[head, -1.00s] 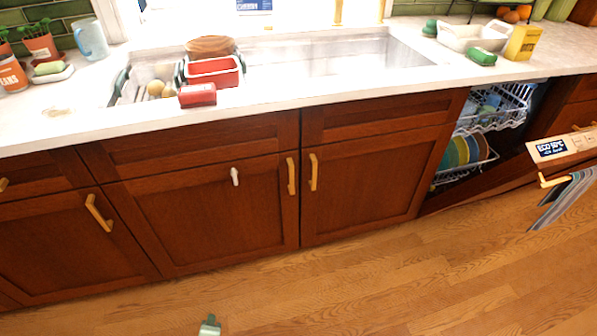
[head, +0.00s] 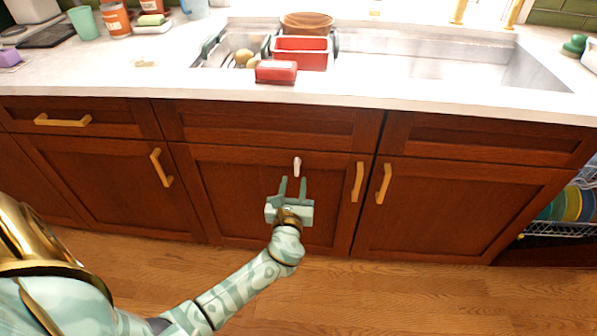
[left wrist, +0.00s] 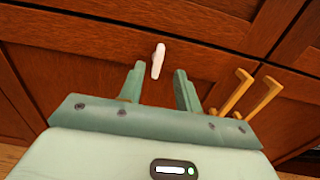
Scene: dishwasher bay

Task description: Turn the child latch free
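The child latch (head: 297,167) is a small white lever on the upper part of the cabinet door under the sink. It hangs upright or nearly so in the head view. My left gripper (head: 293,188) is in front of that door, just below the latch, with its two green fingers apart and pointing at it. In the left wrist view the latch (left wrist: 158,60) shows beyond and between the open fingertips (left wrist: 159,75), slightly tilted, with nothing held. Whether a fingertip touches the latch cannot be told. My right gripper does not show.
Brass handles (head: 357,182) and (head: 383,184) stand out from the doors to the right of my left gripper. The counter edge (head: 300,98) runs above. A dish rack (head: 570,205) with plates shows at the far right. The floor in front is clear.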

